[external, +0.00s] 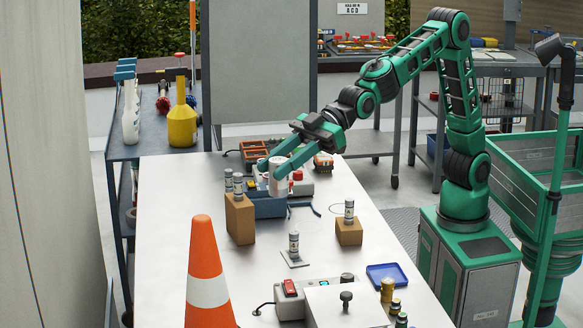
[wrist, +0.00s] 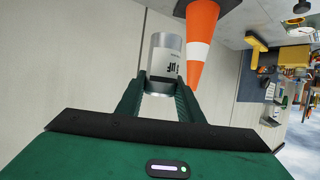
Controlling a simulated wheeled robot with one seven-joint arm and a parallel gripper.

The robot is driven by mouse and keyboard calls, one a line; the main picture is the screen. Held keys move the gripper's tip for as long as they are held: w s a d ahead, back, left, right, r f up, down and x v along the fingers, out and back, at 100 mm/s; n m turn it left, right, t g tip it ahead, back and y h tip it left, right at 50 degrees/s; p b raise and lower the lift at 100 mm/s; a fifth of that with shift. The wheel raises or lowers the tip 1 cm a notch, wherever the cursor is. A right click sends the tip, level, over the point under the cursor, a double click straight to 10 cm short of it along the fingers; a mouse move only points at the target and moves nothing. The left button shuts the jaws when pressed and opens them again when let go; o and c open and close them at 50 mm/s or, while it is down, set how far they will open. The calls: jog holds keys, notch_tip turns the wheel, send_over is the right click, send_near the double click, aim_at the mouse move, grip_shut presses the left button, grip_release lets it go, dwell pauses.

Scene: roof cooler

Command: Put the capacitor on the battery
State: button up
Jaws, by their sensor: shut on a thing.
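My gripper (external: 271,172) is shut on a pale cylindrical capacitor (external: 278,172), held upright over the far part of the white table. In the wrist view the capacitor (wrist: 165,58) is a white and silver can with dark lettering, clasped between the two fingertips of the gripper (wrist: 161,84). A blue box (external: 267,207), which may be the battery, lies just below the gripper. A grey box with a red top part (external: 298,184) stands close beside it. I cannot tell for sure which is the battery, or whether the capacitor touches anything below.
Other small cans stand on a tall brown block (external: 240,218), a lower brown block (external: 349,232) and a small plate (external: 295,259). An orange cone (external: 204,260) stands at the near left. A blue tray (external: 387,275) is at the near right. The middle of the table has bare patches.

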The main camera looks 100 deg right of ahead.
notch_tip(320, 180, up, 4)
jog(key=shift+f, duration=0.25)
jog(key=s+d+f+m+h, duration=0.15)
jog(key=d+m+h, duration=0.25)
jog(key=d, duration=0.7)
jog(key=d+f+m+h, duration=0.3)
jog(key=d+m+h, duration=0.15)
jog(key=d, duration=0.75)
jog(key=d+f+m+h, duration=0.2)
jog(key=d+m+h, duration=0.15)
jog(key=d, duration=0.75)
jog(key=s+d+r+m+g+h, duration=0.35)
jog(key=s+d+m+g, duration=0.25)
jog(key=s+d, duration=0.55)
jog(key=s+d+r+m+g+h, duration=0.2)
jog(key=s+d+m+g+h, duration=0.35)
jog(key=s+d, duration=0.65)
jog(key=y, duration=0.1)
send_over(323, 157)
jog(key=shift+d+f, duration=0.1)
jog(key=shift+f, duration=10.7)
